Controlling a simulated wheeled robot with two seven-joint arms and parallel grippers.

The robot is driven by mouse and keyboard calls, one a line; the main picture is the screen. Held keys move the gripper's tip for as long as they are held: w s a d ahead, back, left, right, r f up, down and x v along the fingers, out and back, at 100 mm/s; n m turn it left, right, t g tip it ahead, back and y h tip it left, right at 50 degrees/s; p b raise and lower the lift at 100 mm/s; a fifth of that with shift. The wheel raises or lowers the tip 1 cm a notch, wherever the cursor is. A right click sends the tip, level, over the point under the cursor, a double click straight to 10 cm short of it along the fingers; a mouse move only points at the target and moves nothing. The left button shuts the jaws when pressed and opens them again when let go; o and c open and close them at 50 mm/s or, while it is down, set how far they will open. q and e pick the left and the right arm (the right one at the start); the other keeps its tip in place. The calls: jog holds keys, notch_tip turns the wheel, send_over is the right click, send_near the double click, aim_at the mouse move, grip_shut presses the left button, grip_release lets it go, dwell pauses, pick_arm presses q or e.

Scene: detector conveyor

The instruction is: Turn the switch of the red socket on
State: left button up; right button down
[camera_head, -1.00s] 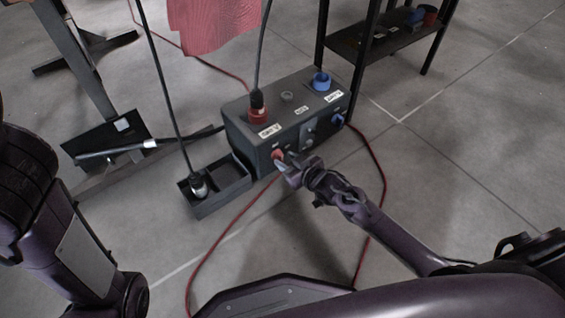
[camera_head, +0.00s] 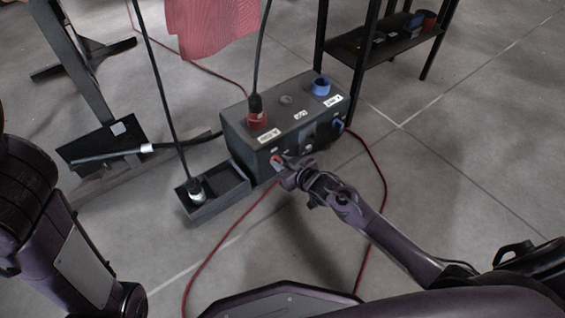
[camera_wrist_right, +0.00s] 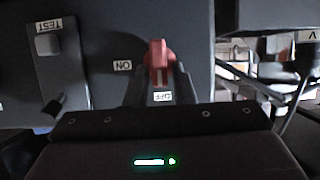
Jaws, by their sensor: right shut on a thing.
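The dark socket box (camera_head: 239,147) stands on the floor. Its red socket (camera_head: 258,122) on top has a black plug (camera_head: 256,103) in it. The red switch (camera_head: 275,161) is on the box's near side, partly hidden by my right gripper (camera_head: 284,167). In the right wrist view, the fingers of my right gripper (camera_wrist_right: 160,82) are shut on the red switch (camera_wrist_right: 157,55), one on each side. An ON label (camera_wrist_right: 122,66) is left of the switch and an OFF label (camera_wrist_right: 162,96) is below it, between the fingers. My left gripper is out of view.
A blue socket (camera_head: 321,87) is on the box's top, with a blue switch (camera_head: 337,125) below. A small black tray (camera_head: 212,208) holding a plug (camera_head: 197,192) sits beside the box. Red cable (camera_head: 383,180) runs over the floor. A black shelf (camera_head: 385,55) stands behind.

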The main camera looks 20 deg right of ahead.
jog(key=shift+w+d+r+m+y+p, duration=0.1)
jog(key=shift+d+r+m+y+p, duration=0.1)
jog(key=shift+m+y+p, duration=0.55)
jog(key=shift+w+d+f+m+g+y+p, duration=0.15)
jog(key=shift+m+y+p, duration=0.1)
jog(key=shift+m+p, duration=0.3)
jog(key=shift+d+f+m+g+y+p, duration=0.1)
jog(key=shift+m+g+y+p, duration=0.1)
jog(key=shift+m+p, duration=0.25)
jog(key=shift+w+d+f+m+t+y+b, duration=0.1)
jog(key=shift+f+m+t+y+b, duration=0.15)
jog(key=shift+m+y+b, duration=1.1)
jog(key=shift+d+f+m+t+y+b, duration=0.25)
jog(key=shift+m+b, duration=0.55)
jog(key=shift+m, duration=1.15)
jog(key=shift+w+f+m+t+y+b, duration=0.15)
jog(key=shift+f+m+y+b, duration=0.2)
jog(key=shift+m+y+b, duration=1)
jog(key=shift+s+m+h, duration=0.1)
jog(key=shift+m+h, duration=0.3)
jog(key=shift+h, duration=0.05)
